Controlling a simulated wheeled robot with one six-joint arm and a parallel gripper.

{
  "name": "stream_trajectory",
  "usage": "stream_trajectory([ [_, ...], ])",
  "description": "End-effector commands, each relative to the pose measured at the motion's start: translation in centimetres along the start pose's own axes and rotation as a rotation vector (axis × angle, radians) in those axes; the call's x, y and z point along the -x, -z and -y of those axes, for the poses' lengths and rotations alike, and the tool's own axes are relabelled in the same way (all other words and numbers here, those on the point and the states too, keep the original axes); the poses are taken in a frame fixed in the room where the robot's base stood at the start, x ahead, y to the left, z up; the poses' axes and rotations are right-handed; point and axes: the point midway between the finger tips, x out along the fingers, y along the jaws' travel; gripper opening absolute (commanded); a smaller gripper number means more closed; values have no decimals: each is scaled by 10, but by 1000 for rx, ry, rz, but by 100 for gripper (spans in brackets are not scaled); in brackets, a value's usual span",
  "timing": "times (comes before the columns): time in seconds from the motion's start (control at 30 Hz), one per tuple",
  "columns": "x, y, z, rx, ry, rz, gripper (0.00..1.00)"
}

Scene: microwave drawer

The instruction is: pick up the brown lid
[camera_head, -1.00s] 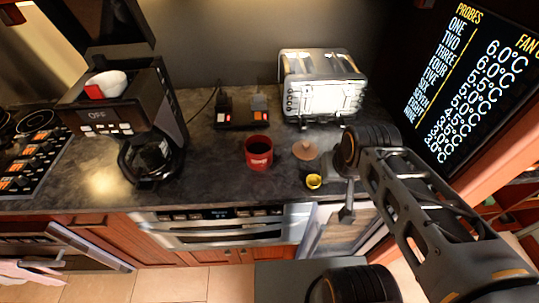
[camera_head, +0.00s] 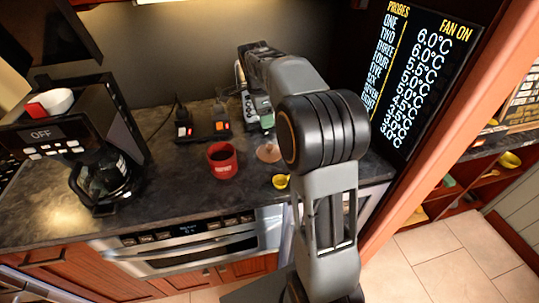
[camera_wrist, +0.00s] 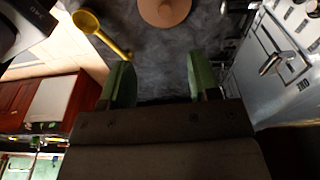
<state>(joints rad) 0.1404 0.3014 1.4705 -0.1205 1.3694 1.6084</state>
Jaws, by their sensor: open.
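The brown lid (camera_head: 268,153) lies on the dark counter, right of the red mug, with a small knob on top. The lid also shows at the top edge of the wrist view (camera_wrist: 165,10), partly cut off. My gripper (camera_wrist: 160,80) has two green fingers, spread apart with nothing between them. The lid lies beyond the fingertips, roughly in line with the gap. In the head view my arm hides most of the gripper; a green bit near the toaster looks like a fingertip.
A yellow scoop (camera_head: 280,181) lies close to the lid, its handle showing in the wrist view (camera_wrist: 115,45). The red mug (camera_head: 222,160) is left of the lid. The toaster (camera_wrist: 285,60) stands close on the gripper's right. A coffee maker (camera_head: 85,140) stands farther left.

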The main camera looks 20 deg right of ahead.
Motion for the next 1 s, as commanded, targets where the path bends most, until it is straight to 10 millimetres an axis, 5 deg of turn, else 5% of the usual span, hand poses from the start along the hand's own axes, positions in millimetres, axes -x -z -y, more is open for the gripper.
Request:
stream_trajectory([
  [0.4,-69,2,4,-48,-12,-3,56],
  [1.0,-126,3,8,-46,-12,-3,56],
])
